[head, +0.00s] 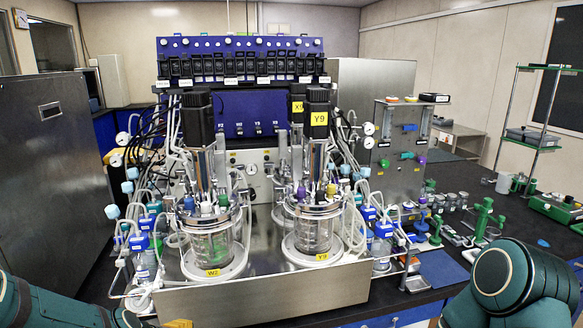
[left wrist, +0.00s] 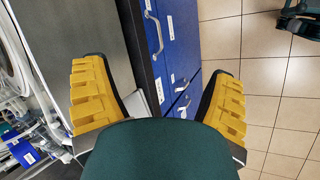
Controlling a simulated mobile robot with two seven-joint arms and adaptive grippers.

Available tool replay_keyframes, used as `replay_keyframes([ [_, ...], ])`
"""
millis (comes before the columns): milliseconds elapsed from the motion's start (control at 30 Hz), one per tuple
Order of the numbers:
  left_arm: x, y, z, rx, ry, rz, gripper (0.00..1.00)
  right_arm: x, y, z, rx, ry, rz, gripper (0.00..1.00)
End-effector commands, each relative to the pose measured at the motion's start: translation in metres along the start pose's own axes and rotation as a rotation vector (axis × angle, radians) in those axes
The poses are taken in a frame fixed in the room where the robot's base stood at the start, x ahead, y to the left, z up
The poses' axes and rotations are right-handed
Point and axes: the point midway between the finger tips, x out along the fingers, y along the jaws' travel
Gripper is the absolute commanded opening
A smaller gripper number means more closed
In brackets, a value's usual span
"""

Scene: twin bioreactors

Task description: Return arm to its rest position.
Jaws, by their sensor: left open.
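My left gripper (left wrist: 158,85) is open and empty in the left wrist view, its two yellow ribbed fingers spread wide. Blue drawer fronts and a tiled floor lie beyond it. In the head view my left arm (head: 50,305) comes in at the bottom left corner. A small yellow piece at the bottom edge (head: 178,323) looks like part of the left gripper, in front of the steel tray. My right arm (head: 520,285) shows at the bottom right. Its gripper is out of view.
Two glass bioreactors, labelled W2 (head: 211,248) and Y9 (head: 313,235), stand on a steel tray (head: 265,297) with many tubes around them. Green parts (head: 483,218) stand on the black bench to the right. A steel cabinet (head: 50,180) stands at the left.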

Motion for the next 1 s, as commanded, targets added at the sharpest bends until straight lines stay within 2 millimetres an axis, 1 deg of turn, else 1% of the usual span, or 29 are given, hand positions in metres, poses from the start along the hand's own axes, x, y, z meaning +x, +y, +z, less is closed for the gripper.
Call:
replay_keyframes([
  [33, 0.031, -0.022, 0.016, 0.116, -0.025, -0.046, 0.84, 0.007, 0.002, 0.001, 0.000, -0.001, 0.001, 0.47],
  [67, 0.044, -0.033, 0.023, 0.188, -0.035, -0.063, 0.84, 0.009, 0.003, 0.002, 0.000, -0.001, 0.001, 0.47],
  [100, 0.061, -0.047, 0.034, 0.286, -0.052, -0.086, 0.84, 0.012, 0.004, 0.002, 0.000, -0.002, 0.001, 0.47],
  [167, 0.085, -0.070, 0.051, 0.433, -0.082, -0.115, 0.84, 0.016, 0.006, 0.003, -0.001, -0.003, 0.002, 0.47],
  [200, 0.099, -0.086, 0.062, 0.531, -0.104, -0.130, 0.84, 0.019, 0.007, 0.003, -0.001, -0.003, 0.003, 0.47],
  [300, 0.128, -0.123, 0.089, 0.760, -0.166, -0.156, 0.84, 0.025, 0.009, 0.004, -0.001, -0.004, 0.004, 0.47],
  [400, 0.146, -0.154, 0.111, 0.944, -0.222, -0.165, 0.84, 0.030, 0.010, 0.005, -0.001, -0.005, 0.004, 0.47],
  [500, 0.156, -0.176, 0.126, 1.071, -0.265, -0.163, 0.84, 0.033, 0.011, 0.006, -0.002, -0.005, 0.005, 0.47],
  [600, 0.160, -0.187, 0.134, 1.140, -0.286, -0.159, 0.84, 0.034, 0.011, 0.006, -0.002, -0.006, 0.005, 0.47],
  [700, 0.161, -0.190, 0.136, 1.163, -0.293, -0.156, 0.84, 0.034, 0.011, 0.006, -0.002, -0.006, 0.005, 0.47],
  [833, 0.161, -0.189, 0.136, 1.163, -0.293, -0.155, 0.84, 0.034, 0.011, 0.006, -0.002, -0.006, 0.005, 0.47],
  [867, 0.161, -0.189, 0.136, 1.163, -0.293, -0.156, 0.77, 0.033, 0.011, 0.006, -0.002, -0.006, 0.005, 0.47],
  [900, 0.161, -0.189, 0.136, 1.162, -0.293, -0.156, 0.63, 0.034, 0.011, 0.006, -0.002, -0.006, 0.005, 0.47],
  [933, 0.161, -0.189, 0.136, 1.162, -0.292, -0.156, 0.53, 0.033, 0.011, 0.006, -0.002, -0.006, 0.005, 0.47],
  [967, 0.161, -0.189, 0.136, 1.161, -0.292, -0.156, 0.46, 0.034, 0.011, 0.006, -0.002, -0.006, 0.005, 0.47],
  [1000, 0.161, -0.189, 0.136, 1.161, -0.292, -0.156, 0.46, 0.034, 0.011, 0.006, -0.002, -0.006, 0.005, 0.47],
])
